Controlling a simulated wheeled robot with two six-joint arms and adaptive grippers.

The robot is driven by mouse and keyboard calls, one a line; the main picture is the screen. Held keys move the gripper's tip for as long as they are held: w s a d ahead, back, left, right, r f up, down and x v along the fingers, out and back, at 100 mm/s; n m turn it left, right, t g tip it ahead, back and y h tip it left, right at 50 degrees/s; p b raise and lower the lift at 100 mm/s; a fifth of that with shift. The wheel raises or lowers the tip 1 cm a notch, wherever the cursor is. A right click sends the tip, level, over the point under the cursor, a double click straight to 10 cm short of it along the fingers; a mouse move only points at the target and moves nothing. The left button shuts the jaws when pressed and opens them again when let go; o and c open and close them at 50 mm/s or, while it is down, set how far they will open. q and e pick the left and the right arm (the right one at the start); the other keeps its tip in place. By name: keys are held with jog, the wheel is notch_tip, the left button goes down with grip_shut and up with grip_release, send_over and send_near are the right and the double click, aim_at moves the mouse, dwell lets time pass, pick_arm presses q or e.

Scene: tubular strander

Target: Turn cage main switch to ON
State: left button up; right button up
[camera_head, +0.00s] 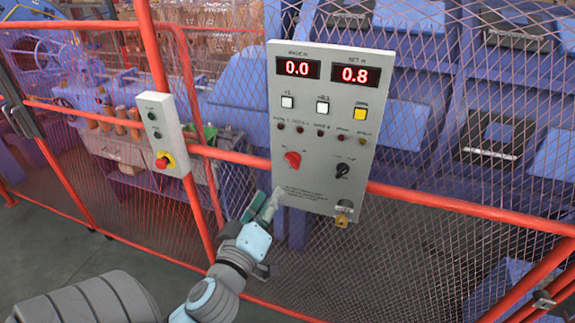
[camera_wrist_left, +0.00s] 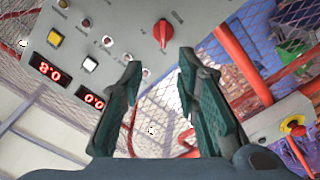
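A grey control panel (camera_head: 322,110) hangs on the red-framed mesh fence. It carries a red rotary switch (camera_head: 292,159) at lower left and a black rotary knob (camera_head: 343,171) at lower right. The labels are too small to read, so I cannot tell which setting the red switch points to. My left gripper (camera_head: 262,205) is just below the panel's lower left edge, below and left of the red switch. In the left wrist view the left gripper (camera_wrist_left: 160,62) is open and empty, its fingers apart. The red switch (camera_wrist_left: 163,33) shows beyond the fingertips, not touched. My right gripper is out of view.
The panel has two red displays (camera_head: 324,71), push buttons (camera_head: 323,107), small lamps and a brass-coloured fitting (camera_head: 342,220) at its bottom. A small box with a red emergency stop (camera_head: 164,160) hangs to the left. Red rails (camera_head: 470,213) cross the fence; blue machinery stands behind the mesh.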

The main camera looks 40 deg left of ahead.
pick_arm(q)
jog(key=b, duration=0.8)
send_near(290, 164)
jog(key=w+a+f, duration=0.1)
jog(key=w, duration=0.5)
jog(key=w+a+r, duration=0.1)
jog(key=shift+w+a, duration=0.25)
jog(key=shift+w, duration=0.35)
jog(key=shift+c, duration=0.4)
grip_shut()
jog(key=shift+a, duration=0.1)
